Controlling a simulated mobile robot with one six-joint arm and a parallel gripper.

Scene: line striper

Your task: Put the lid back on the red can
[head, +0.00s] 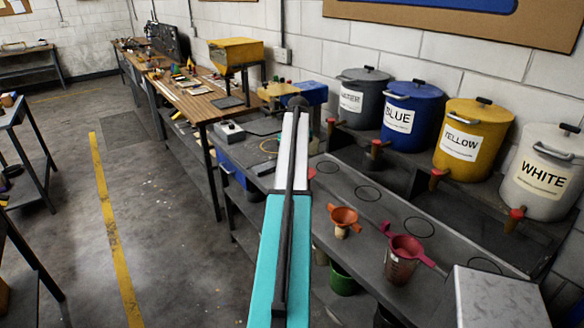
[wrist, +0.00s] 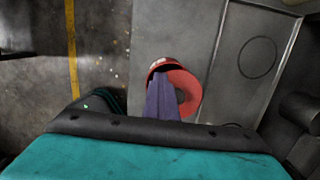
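A small red patch (head: 312,172) shows beside my arm in the head view, mostly hidden. My arm covers the middle of the head view, and my gripper's fingertips cannot be made out. No separate lid can be identified.
Labelled drums, blue (head: 412,112), yellow (head: 470,140) and white (head: 542,172), stand on the bench at right with red-topped taps. Open floor (head: 170,235) lies left.

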